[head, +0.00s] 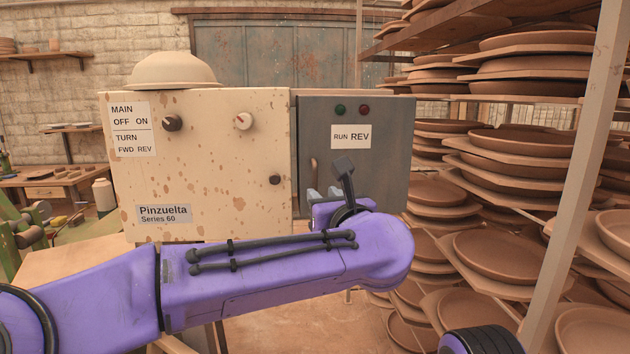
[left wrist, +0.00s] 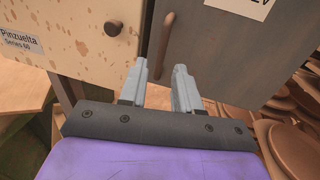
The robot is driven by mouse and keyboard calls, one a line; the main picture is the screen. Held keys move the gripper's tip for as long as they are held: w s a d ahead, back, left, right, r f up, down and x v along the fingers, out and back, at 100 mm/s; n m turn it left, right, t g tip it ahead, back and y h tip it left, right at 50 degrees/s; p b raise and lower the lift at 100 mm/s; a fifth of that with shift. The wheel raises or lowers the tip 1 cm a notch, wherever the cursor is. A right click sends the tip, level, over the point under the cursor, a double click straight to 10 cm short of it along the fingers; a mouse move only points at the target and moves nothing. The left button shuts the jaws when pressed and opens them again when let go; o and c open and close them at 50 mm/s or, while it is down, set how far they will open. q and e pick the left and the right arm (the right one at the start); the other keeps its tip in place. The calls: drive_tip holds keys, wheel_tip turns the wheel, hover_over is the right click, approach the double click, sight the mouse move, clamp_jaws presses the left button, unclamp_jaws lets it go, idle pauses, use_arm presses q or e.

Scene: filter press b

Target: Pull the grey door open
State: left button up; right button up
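The grey door (head: 365,185) is the right part of the cabinet front and looks shut. It carries a green and a red lamp and a "RUN REV" label; it also shows in the left wrist view (left wrist: 225,50). Its upright brown bar handle (head: 313,172) is near the door's left edge. In the left wrist view the handle (left wrist: 161,48) stands just beyond and between the two fingertips. My left gripper (left wrist: 160,72) is open, with a clear gap between its fingers. In the head view the left gripper (head: 322,194) is just below the handle, partly hidden by my wrist.
The speckled cream panel (head: 220,160) with knobs is left of the door, and a clay bowl (head: 172,70) sits on top. Racks of clay plates (head: 510,255) stand close on the right, behind a pale post (head: 575,180). A workbench (head: 60,185) is at the left.

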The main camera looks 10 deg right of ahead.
sight(315, 188)
use_arm(q)
drive_tip(key=w+p, duration=0.1)
drive_tip(key=w, duration=0.2)
drive_tip(key=w+p, duration=0.1)
drive_tip(key=w, duration=0.1)
drive_tip(key=shift+w+a+r+p, duration=0.15)
drive_tip(key=shift+w+a+p, duration=0.15)
drive_tip(key=shift+a, duration=0.05)
drive_tip(key=shift+w+a, duration=0.1)
drive_tip(key=shift+w, duration=0.55)
drive_tip(key=shift+f, duration=0.2)
drive_tip(key=shift+c, duration=0.3)
clamp_jaws()
